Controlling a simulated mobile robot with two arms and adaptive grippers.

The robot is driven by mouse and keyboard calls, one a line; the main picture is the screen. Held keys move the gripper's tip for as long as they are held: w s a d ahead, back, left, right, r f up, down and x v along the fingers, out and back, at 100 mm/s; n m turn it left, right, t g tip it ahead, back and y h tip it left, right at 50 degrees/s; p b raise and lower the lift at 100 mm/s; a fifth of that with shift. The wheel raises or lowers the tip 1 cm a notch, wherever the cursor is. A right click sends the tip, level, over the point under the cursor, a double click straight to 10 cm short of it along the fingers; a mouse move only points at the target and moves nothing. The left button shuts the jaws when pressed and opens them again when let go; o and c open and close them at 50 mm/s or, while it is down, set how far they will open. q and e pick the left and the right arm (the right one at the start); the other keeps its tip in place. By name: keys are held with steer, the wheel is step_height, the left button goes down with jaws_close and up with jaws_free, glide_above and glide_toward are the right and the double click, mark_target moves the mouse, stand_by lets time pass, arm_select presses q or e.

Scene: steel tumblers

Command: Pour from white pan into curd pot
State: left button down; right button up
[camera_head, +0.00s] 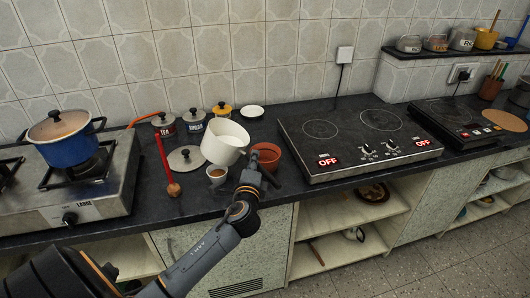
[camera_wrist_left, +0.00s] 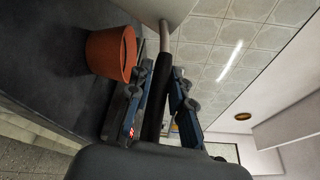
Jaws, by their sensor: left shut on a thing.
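The white pan (camera_head: 222,143) is held above the counter, tilted, in the head view. My left gripper (camera_head: 252,166) is shut on its handle, which is mostly hidden there. In the left wrist view, the dark handle (camera_wrist_left: 155,100) runs between the fingers of my left gripper (camera_wrist_left: 160,88), and a pale part of the pan (camera_wrist_left: 150,10) shows at the top. The terracotta curd pot (camera_head: 268,153) stands on the counter behind the gripper, right of the pan. It also shows in the left wrist view (camera_wrist_left: 104,55), beside the fingers. The pan's contents are not visible. My right gripper is not in view.
A small cup (camera_head: 217,176) stands below the pan. A steel lid (camera_head: 186,159) and a red-handled ladle (camera_head: 167,172) lie to its left. A blue pot (camera_head: 67,144) sits on the left stove. A cooktop (camera_head: 355,145) is right of the curd pot. Canisters (camera_head: 194,120) stand behind.

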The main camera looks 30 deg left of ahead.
arm_select(q)
steer(key=shift+w+d+f+m, duration=0.1)
steer(key=shift+w+d+m, duration=0.05)
steer(key=shift+w+m, duration=0.15)
steer(key=shift+w+d+f+m, duration=0.3)
steer(key=shift+d+f+m, duration=0.1)
steer(key=shift+f+m, duration=0.15)
stand_by(0.6)
steer(key=shift+w+d+m+g+p, duration=0.2)
steer(key=shift+m+g+p, duration=0.2)
steer(key=shift+m+p, duration=0.4)
stand_by(0.5)
steer(key=shift+f, duration=0.2)
steer(key=shift+f+m+g, duration=0.3)
steer(key=shift+f+m, duration=0.3)
steer(key=shift+m, duration=0.15)
stand_by(1.2)
steer(key=shift+d+m+g+y+p, duration=0.1)
steer(key=shift+m+g+y+p, duration=0.35)
steer(key=shift+m+p, duration=0.55)
stand_by(2.1)
